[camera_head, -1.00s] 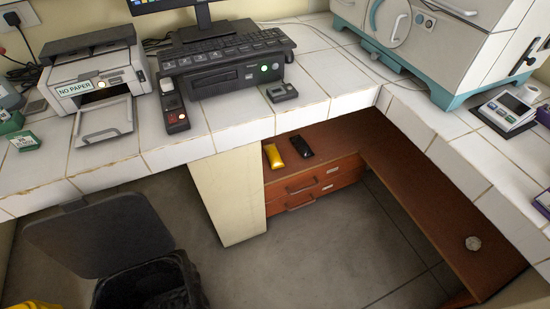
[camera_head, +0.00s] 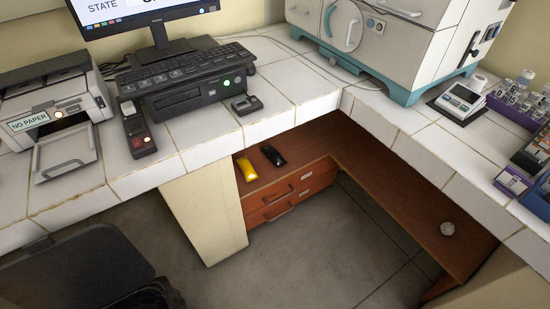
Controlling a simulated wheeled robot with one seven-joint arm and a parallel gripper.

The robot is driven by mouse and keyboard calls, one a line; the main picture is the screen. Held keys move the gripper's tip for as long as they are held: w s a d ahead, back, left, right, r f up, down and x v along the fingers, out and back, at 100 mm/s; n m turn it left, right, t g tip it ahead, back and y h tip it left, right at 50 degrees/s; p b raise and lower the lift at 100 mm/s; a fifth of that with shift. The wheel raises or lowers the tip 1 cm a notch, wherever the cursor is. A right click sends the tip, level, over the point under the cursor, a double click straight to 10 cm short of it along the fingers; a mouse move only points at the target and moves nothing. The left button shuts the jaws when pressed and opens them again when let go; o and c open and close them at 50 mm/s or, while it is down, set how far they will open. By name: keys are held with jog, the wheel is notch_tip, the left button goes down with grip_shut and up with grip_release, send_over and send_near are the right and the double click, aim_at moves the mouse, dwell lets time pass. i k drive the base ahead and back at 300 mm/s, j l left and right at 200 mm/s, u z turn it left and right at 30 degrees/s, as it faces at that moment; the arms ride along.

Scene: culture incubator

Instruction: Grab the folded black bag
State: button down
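The folded black bag (camera_head: 273,155) is a small dark bundle lying on the brown wooden shelf under the tiled counter, near the middle of the head view. A yellow folded bundle (camera_head: 246,169) lies just to its left, apart from it. Both rest above a pair of drawers. My gripper and arm are not in view.
The white tiled counter (camera_head: 216,149) overhangs the shelf (camera_head: 391,188). A cream panel (camera_head: 203,213) stands left of the drawers (camera_head: 290,195). A crumpled pale ball (camera_head: 447,228) lies on the shelf's right. Grey floor is clear.

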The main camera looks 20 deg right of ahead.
aim_at(273, 154)
jog(key=i+z, duration=0.2)
jog(key=i, duration=0.25)
jog(key=i+j+z, duration=0.2)
jog(key=i, duration=0.25)
jog(key=i+z, duration=0.25)
jog(key=i, duration=0.25)
